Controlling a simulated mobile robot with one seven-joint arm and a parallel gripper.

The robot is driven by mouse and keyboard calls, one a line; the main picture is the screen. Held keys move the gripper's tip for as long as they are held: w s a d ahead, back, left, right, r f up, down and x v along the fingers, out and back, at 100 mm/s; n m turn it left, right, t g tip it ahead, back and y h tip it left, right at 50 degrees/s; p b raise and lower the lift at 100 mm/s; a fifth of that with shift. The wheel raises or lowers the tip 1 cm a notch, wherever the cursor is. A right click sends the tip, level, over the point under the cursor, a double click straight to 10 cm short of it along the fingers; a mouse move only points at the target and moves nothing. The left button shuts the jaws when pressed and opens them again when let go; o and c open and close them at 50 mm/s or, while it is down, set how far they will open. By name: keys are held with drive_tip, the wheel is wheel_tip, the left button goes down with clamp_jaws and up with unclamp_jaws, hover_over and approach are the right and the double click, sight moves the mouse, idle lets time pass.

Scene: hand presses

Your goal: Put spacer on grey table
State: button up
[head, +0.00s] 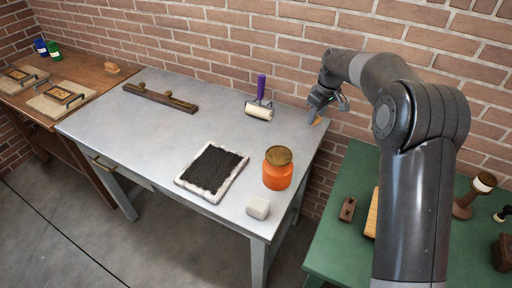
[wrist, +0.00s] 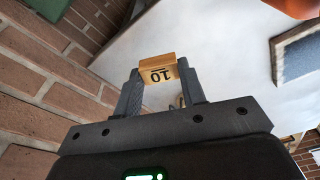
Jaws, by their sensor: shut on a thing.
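The spacer is a small wooden block marked "10" (wrist: 158,74), held between the two fingers of my gripper (wrist: 160,92) in the wrist view. In the head view my gripper (head: 318,106) is at the back right corner of the grey table (head: 125,128), and a small tan bit of the spacer (head: 317,120) shows below it. The grey tabletop also shows beyond the spacer in the wrist view (wrist: 215,50). I cannot tell whether the spacer touches the tabletop.
On the grey table are an orange jar (head: 278,174), a white block (head: 258,207), a black-topped tray (head: 213,166), a purple-handled roller (head: 260,104) and a long dark bar (head: 160,97). A green table (head: 350,245) stands at right. The brick wall (head: 230,40) is close behind.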

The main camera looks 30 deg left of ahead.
hover_over(280, 135)
drive_tip(key=f, duration=0.6)
drive_tip(key=shift+s+d+f, duration=0.25)
drive_tip(key=shift+d+f, duration=0.1)
drive_tip(key=shift+f, duration=0.05)
drive_tip(key=shift+a+f, duration=0.15)
drive_tip(key=shift+f, duration=1.95)
drive_tip(key=shift+f, duration=0.15)
drive_tip(key=o, duration=0.9)
drive_tip(key=shift+o, duration=0.2)
wheel_tip(280, 135, up, 12)
drive_tip(key=d, duration=0.1)
drive_tip(key=shift+s+d, duration=0.35)
